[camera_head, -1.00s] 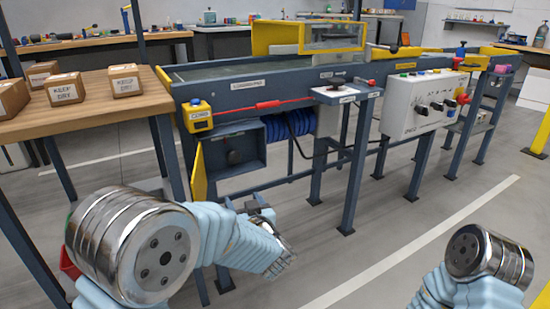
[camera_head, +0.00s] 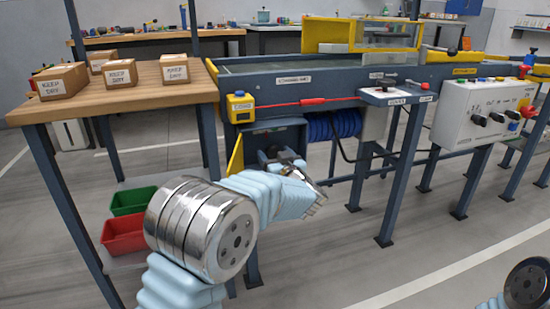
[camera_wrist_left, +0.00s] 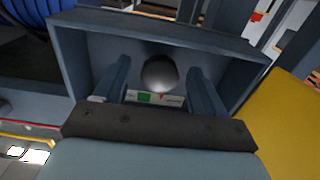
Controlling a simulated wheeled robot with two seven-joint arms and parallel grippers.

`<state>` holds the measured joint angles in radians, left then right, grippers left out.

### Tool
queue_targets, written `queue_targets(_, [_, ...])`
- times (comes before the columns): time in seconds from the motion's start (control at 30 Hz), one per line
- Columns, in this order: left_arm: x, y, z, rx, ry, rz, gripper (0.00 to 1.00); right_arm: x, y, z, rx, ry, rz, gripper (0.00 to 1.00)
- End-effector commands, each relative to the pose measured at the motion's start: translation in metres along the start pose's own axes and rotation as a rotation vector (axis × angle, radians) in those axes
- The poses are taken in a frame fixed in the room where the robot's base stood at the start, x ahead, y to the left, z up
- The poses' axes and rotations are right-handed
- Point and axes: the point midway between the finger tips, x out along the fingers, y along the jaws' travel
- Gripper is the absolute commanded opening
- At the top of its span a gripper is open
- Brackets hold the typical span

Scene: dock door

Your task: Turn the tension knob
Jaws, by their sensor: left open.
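The tension knob, a dark rounded knob (camera_wrist_left: 160,73), shows in the left wrist view inside an open grey box (camera_wrist_left: 85,60). A small label with a green patch (camera_wrist_left: 146,97) lies beside it. My left gripper (camera_wrist_left: 159,68) is open, with one finger on each side of the knob in that picture; I cannot tell whether they touch it. In the head view my left gripper (camera_head: 281,158) is at the mouth of the box (camera_head: 291,132), and the knob is hidden behind it. My right gripper is out of view.
The box's yellow door (camera_head: 236,156) stands open at its left. A blue coiled hose (camera_head: 334,125) hangs to the right. A wooden table (camera_head: 120,90) with several cartons is at left, above a green bin (camera_head: 133,200) and a red bin (camera_head: 124,234). A control panel (camera_head: 485,110) is at right.

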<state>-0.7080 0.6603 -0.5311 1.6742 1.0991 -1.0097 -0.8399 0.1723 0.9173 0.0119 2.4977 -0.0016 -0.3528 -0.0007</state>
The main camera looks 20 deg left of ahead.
Motion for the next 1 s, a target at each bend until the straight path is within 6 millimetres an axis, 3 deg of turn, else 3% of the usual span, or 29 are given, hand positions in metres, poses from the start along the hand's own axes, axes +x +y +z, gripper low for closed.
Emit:
queue_targets(0.33, [0.004, 0.000, 0.000, 0.001, 0.000, 0.001, 0.69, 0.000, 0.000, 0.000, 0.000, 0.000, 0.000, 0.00])
queue_targets(0.7, [0.004, 0.000, 0.000, 0.000, 0.000, 0.001, 0.15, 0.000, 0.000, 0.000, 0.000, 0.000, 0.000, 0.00])
queue_targets(1.0, [0.004, 0.000, -0.005, 0.048, -0.001, 0.000, 0.15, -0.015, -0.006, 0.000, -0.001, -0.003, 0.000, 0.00])
